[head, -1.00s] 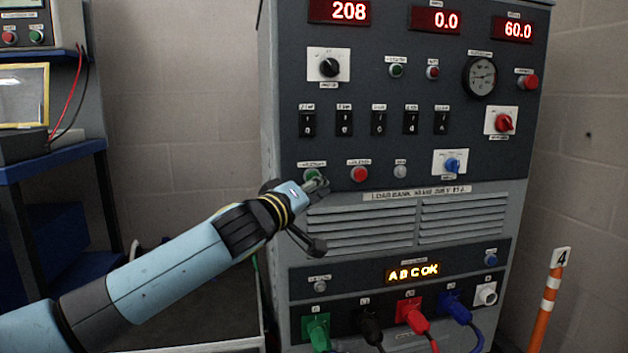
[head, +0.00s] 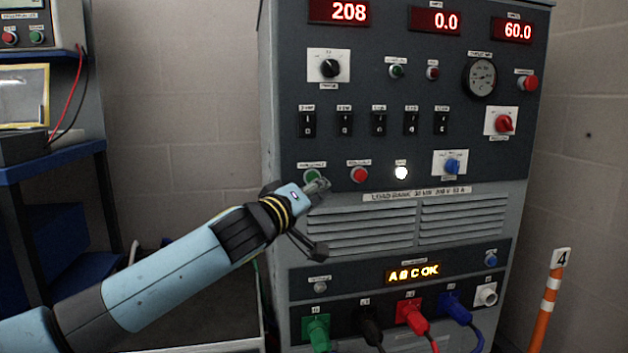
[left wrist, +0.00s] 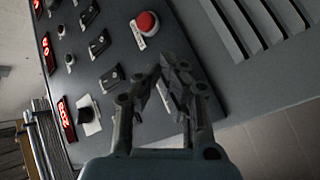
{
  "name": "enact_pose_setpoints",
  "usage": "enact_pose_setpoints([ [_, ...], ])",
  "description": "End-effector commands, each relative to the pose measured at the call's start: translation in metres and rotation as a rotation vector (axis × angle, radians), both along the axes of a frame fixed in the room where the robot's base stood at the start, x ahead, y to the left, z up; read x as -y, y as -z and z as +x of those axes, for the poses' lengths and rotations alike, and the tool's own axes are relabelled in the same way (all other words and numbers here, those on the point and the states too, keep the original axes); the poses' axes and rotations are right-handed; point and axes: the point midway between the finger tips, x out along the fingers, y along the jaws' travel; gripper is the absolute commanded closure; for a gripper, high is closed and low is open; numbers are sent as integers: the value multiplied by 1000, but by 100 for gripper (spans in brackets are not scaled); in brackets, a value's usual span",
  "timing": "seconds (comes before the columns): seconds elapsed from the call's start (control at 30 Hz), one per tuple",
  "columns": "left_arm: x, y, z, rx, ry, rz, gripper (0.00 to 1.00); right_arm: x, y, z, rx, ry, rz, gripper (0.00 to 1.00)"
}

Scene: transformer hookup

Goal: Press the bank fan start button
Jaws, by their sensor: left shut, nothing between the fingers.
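The load bank (head: 385,205) is a grey cabinet with a dark control panel. The green button (head: 312,176), under a small label, is at the lower left of the panel, beside a red button (head: 359,174). A small round lamp (head: 401,173) right of the red button glows white. My left gripper (head: 322,185) is shut and empty, its tips right at the green button's lower right edge. I cannot tell if they touch. In the left wrist view the fingers (left wrist: 165,78) hide the green button, and the red button (left wrist: 147,22) shows beyond them.
Toggle switches (head: 379,123), a black knob (head: 329,68) and red displays sit above. A blue knob (head: 453,166) is to the right. Vents (head: 360,229) and colored plugged cables (head: 410,315) are below. A blue shelf (head: 55,158) stands left, an orange post (head: 548,305) right.

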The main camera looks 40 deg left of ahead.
Motion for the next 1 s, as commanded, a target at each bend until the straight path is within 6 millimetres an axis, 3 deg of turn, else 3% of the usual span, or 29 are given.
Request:
enact_pose_setpoints([
  [0.33, 3, 0, -3, 0, 0, -1, 100, 0, -1, 0, 1, 0, 0, 46],
  [0.8, 41, 0, -35, 0, 0, -2, 100, 0, -8, 4, 7, 0, 0, 46],
  [1.0, 46, 0, -40, 0, -1, 0, 100, 0, -9, 4, 8, 0, -1, 46],
])
